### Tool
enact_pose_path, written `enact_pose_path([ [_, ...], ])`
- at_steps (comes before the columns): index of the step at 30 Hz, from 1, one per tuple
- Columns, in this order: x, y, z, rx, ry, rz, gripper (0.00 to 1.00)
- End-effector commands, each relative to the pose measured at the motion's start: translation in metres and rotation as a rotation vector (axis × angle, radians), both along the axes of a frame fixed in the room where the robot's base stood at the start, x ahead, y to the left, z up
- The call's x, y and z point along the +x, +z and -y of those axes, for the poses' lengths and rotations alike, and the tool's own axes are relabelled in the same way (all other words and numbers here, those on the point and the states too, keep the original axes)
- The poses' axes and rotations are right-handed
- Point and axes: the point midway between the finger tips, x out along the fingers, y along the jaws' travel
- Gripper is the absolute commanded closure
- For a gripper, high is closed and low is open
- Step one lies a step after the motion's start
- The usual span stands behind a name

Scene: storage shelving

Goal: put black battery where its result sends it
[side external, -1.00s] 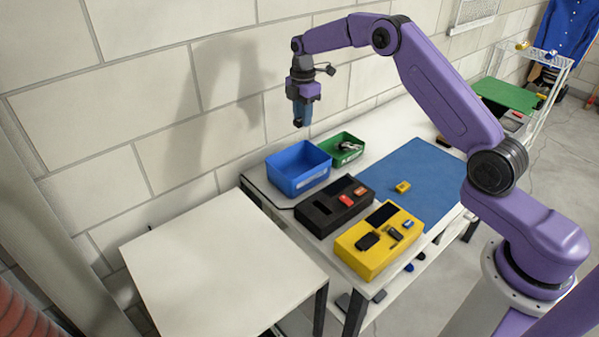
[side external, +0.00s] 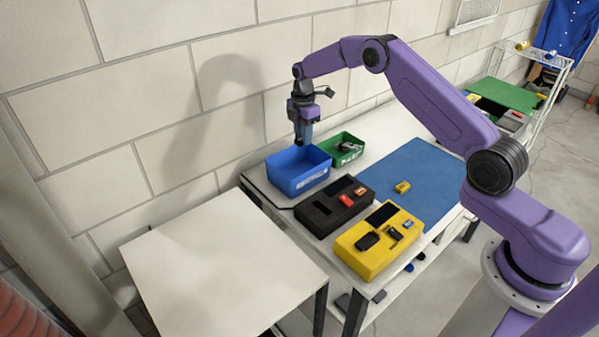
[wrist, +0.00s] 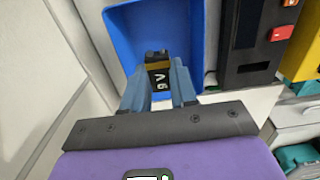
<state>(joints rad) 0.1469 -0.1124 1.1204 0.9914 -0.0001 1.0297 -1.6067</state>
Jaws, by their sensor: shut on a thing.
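The black battery (wrist: 158,76), marked 9V with an orange-gold band, is between the fingers of my gripper (wrist: 158,88) in the wrist view. My gripper is shut on it. In the side view my gripper (side external: 304,141) points down over the back part of the blue bin (side external: 300,185), with its fingertips close to rim height. The blue bin also shows in the wrist view (wrist: 122,38), behind the battery, and its visible floor is bare. The black tester unit (side external: 322,220) stands in front of the blue bin, with a dark screen and red and orange parts on top.
A green bin (side external: 349,157) with items inside stands right of the blue bin. A yellow unit (side external: 368,265) sits beside the black one. A small yellow object (side external: 403,187) lies on the blue mat (side external: 430,170). The white table (side external: 215,275) at left is clear.

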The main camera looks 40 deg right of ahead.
Motion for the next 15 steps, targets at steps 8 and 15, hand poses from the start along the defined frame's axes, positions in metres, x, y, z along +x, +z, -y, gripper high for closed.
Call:
enact_pose_path([
  [8, 0.0000, -0.0001, 0.0000, 0.000, 0.000, 0.000, 0.57],
  [15, 0.0000, 0.0000, 0.0000, 0.000, 0.000, 0.000, 0.43],
])
